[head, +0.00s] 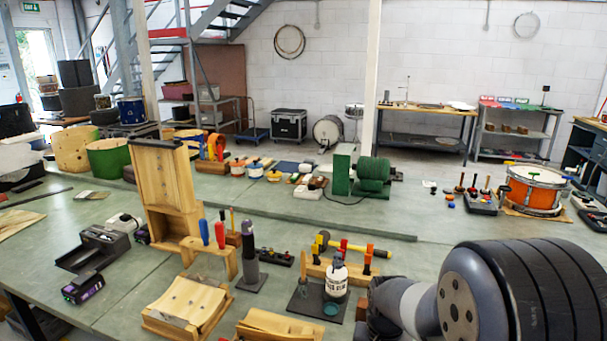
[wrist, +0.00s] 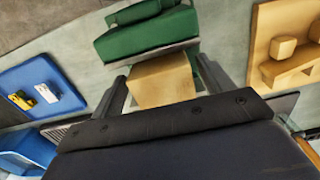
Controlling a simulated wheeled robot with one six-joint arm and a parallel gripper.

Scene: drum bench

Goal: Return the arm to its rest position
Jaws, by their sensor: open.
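My arm (head: 480,295) shows large at the lower right of the head view, over the near part of the bench. Its gripper is not clearly visible there. In the wrist view my gripper (wrist: 161,70) is open, with one dark finger on each side. A tan block (wrist: 162,82) shows between the fingers in the picture, next to a green piece (wrist: 146,32). I see no grip on the block, and how far it is from the fingers I cannot tell. A dark padded body fills the bottom of the wrist view.
In the wrist view a blue tray (wrist: 42,88) lies left and a wooden block holder (wrist: 285,45) right. In the head view, a white bottle (head: 336,278), a tool rack (head: 210,262) and a tall wooden stand (head: 168,190) crowd the bench. An orange drum (head: 535,190) stands farther right.

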